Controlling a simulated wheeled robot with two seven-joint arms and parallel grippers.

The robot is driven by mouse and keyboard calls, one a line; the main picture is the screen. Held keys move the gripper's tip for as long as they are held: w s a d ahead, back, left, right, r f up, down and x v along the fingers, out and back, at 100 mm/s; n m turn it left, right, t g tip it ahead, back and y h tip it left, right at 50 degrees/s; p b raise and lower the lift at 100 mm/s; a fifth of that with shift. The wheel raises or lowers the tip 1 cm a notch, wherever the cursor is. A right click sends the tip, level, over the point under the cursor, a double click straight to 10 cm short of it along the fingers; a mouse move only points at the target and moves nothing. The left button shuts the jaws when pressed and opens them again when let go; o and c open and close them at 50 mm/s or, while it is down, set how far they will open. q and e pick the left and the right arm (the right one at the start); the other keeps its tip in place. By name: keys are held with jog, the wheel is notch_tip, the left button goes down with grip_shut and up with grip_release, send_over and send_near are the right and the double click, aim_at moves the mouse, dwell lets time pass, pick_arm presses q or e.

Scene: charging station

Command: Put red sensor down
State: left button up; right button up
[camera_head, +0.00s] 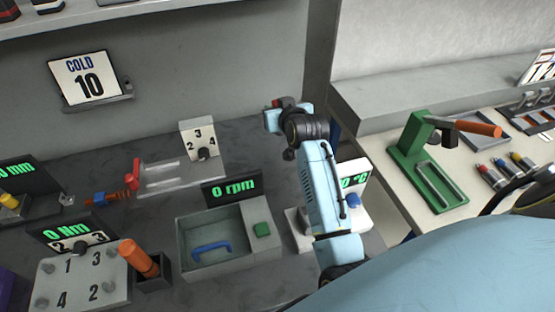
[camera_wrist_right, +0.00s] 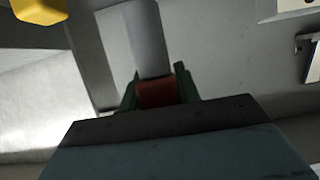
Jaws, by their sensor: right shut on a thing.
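My right gripper (camera_head: 274,114) reaches up over the back of the dark bench, near the grey wall. In the wrist view its green fingers are shut on the red sensor (camera_wrist_right: 158,93). A grey cylindrical part (camera_wrist_right: 150,40) extends from the red part, away from the gripper. In the head view only a small red bit of the sensor (camera_head: 279,102) shows at the gripper's end. The sensor appears held up, but its height above any surface cannot be told. My left gripper is not in view.
A display reading 0 °C (camera_head: 357,181) stands partly behind my right arm. A dial block (camera_head: 199,139) and a COLD 10 sign (camera_head: 88,79) are further left. A green press (camera_head: 428,170) stands right.

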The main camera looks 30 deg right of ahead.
jog(key=shift+w+d+f+b, duration=0.1)
jog(key=shift+w+f+b, duration=0.2)
jog(key=shift+f, duration=1.75)
jog(key=shift+w+d+f+b, duration=0.1)
jog(key=shift+f+b, duration=0.3)
jog(key=shift+f, duration=1.65)
jog(key=shift+w+d+f+b, duration=0.1)
jog(key=shift+w+f+b, duration=0.2)
jog(key=shift+f, duration=1.75)
jog(key=shift+s, duration=0.1)
jog(key=shift+f, duration=0.2)
jog(key=o, duration=1)
jog(key=shift+a, duration=0.1)
jog(key=shift+o, duration=0.2)
jog(key=shift+r, duration=0.1)
jog(key=shift+s+r, duration=0.1)
jog(key=shift+r, duration=0.05)
jog(key=p+v, duration=0.1)
jog(key=v, duration=0.6)
